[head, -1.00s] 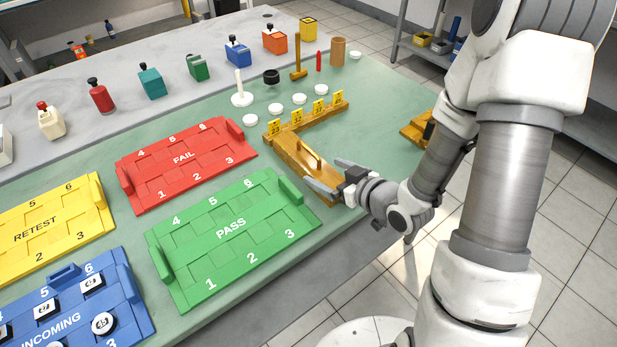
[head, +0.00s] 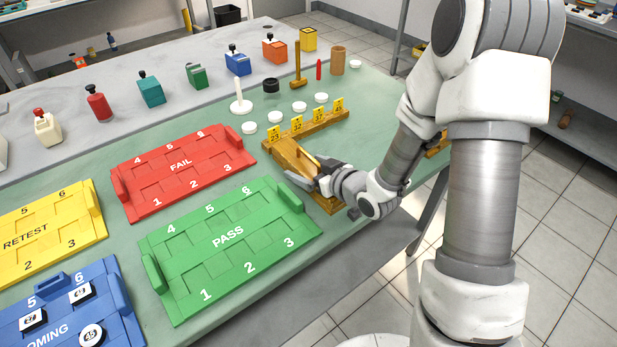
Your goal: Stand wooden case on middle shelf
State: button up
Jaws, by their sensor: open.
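A long wooden piece with a raised bar handle, which looks like the wooden case (head: 285,151), lies flat on the green mat near the table's right front edge. My gripper (head: 305,170) is open at its near part, with the fingers close to the handle. I cannot tell whether the handle is between the fingers or touched by them. My gripper hides part of the case. A grey shelf unit (head: 580,135) shows at the right edge, partly cut off; which level is the middle shelf is unclear.
A wooden rail with numbered yellow tags (head: 318,122) adjoins the case's far end. White discs (head: 300,107) lie behind it. The green PASS tray (head: 225,255) is close on the left. Another wooden object (head: 437,147) is mostly behind my arm. Floor right of the table is clear.

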aim_at(310, 156)
grip_shut()
dwell(0.3)
jog(key=shift+r, duration=0.15)
jog(key=shift+r+p, duration=0.75)
jog(key=shift+r, duration=1.05)
jog(key=shift+w+d+r, duration=0.1)
jog(key=shift+d+r, duration=0.05)
jog(key=shift+r, duration=0.2)
jog(key=w+d+r+p, duration=0.4)
jog(key=w+d+r, duration=0.25)
jog(key=d, duration=0.35)
jog(key=s+r+m+t+h+p, duration=0.2)
jog(key=s+r+m+h+p, duration=0.3)
jog(key=p, duration=0.7)
jog(key=shift+s+m+h, duration=0.3)
jog(key=shift+m+h, duration=0.6)
jog(key=shift+h, duration=0.3)
